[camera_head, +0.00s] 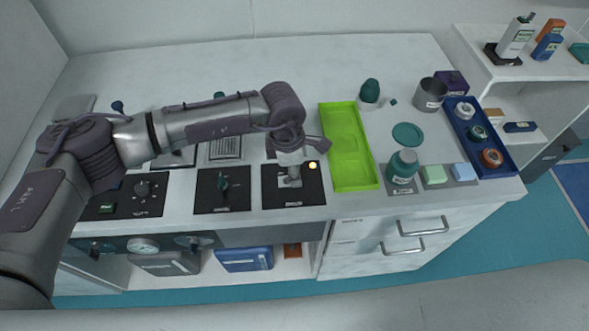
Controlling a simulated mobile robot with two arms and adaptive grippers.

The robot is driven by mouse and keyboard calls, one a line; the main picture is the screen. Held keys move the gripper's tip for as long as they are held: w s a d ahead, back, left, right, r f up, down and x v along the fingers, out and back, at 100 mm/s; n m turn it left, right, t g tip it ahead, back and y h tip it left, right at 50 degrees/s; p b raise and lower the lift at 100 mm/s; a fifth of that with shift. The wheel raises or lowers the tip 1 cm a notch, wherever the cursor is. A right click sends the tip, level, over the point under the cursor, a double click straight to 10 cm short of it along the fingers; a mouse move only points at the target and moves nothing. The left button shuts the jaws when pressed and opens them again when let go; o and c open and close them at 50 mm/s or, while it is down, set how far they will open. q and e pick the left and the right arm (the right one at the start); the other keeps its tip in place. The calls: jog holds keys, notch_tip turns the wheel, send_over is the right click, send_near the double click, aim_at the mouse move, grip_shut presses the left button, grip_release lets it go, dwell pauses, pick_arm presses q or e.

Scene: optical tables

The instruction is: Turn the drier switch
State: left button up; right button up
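Several black control panels are set in the front of the white table top. The right panel (270,198) has a small lit yellow-orange lamp (312,165) near its upper right corner. My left gripper (292,182) points down over the middle of this panel. It hides whatever switch lies under it, and its fingers are too small and covered to tell whether they are open or shut. The middle panel (208,202) carries a teal lever switch (223,184). No label is readable. My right gripper is out of view.
An empty lime green tray (325,140) lies just right of my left gripper. The table behind my arm is mostly clear.

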pick_arm(q)
jog(key=shift+o, duration=0.6)
notch_tip(320, 180, up, 12)
jog(key=a, duration=0.1)
jog(key=shift+a, duration=0.15)
